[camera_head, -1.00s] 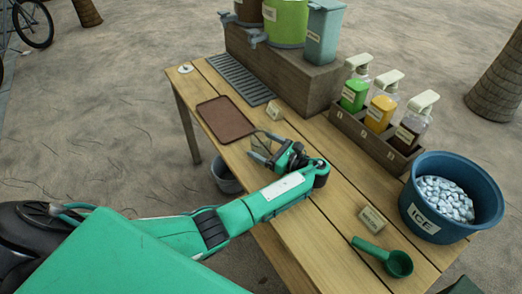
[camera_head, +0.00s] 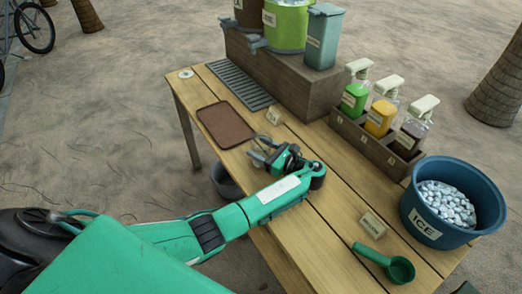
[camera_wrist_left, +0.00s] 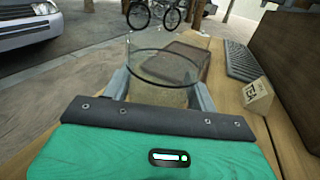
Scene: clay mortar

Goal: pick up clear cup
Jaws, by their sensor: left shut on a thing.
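The clear cup (camera_wrist_left: 160,70) stands between the two fingers of my left gripper in the left wrist view, its rim and see-through wall visible. My left gripper (camera_head: 262,153) is shut on the cup, over the table just in front of the brown tray. In the head view the cup is hard to make out against the wood. I cannot tell whether its base touches the table. My right gripper is not in view.
The brown tray (camera_head: 225,124) lies behind the gripper, with a small label block (camera_head: 274,116) beside it. A blue ice tub (camera_head: 412,200), green scoop (camera_head: 400,268) and bottle rack (camera_head: 372,145) stand to the right.

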